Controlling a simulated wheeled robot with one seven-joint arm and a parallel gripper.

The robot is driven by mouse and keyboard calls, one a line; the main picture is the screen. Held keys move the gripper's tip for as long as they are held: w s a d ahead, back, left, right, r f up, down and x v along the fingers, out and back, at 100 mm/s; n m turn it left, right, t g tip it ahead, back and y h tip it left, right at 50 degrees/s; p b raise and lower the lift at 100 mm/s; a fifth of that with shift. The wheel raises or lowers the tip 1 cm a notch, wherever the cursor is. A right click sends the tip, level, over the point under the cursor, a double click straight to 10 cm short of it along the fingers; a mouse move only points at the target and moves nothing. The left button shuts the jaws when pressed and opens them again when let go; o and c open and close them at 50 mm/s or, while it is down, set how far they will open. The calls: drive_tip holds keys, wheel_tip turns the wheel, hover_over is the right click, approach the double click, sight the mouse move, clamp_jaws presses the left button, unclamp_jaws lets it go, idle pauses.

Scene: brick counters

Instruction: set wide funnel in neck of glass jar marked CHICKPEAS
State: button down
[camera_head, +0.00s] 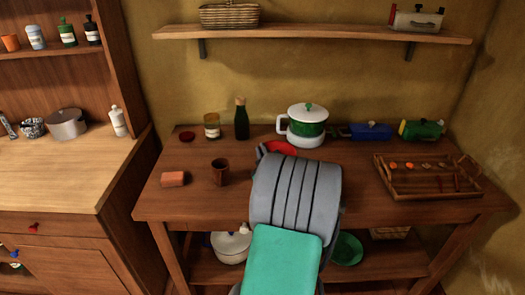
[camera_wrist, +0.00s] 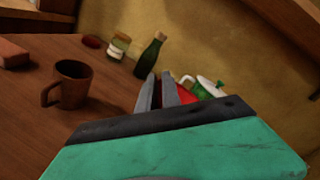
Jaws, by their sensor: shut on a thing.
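A glass jar (camera_head: 212,126) with a pale label stands at the back left of the wooden table; it also shows in the wrist view (camera_wrist: 118,46). Its label is too small to read. My gripper (camera_wrist: 163,90) is shut on a red thing (camera_wrist: 184,94), apparently the funnel, over the table to the right of and nearer than the jar. The red thing also shows in the head view (camera_head: 280,148), mostly hidden behind my arm, so its full shape and how it sits between the fingers cannot be told.
A dark green bottle (camera_head: 242,119) stands just right of the jar, and a dark red disc (camera_head: 187,136) lies left of it. A brown mug (camera_head: 220,172) and an orange-brown block (camera_head: 174,179) are in front. A white-and-green pot (camera_head: 307,128) and a wooden tray (camera_head: 428,193) are to the right.

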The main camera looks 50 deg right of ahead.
drive_tip(key=c, duration=1.1)
unclamp_jaws()
drive_tip(key=shift+o, duration=0.2)
drive_tip(key=shift+r, duration=0.1)
wheel_tip(320, 180, up, 9)
drive_tip(key=p, duration=0.8)
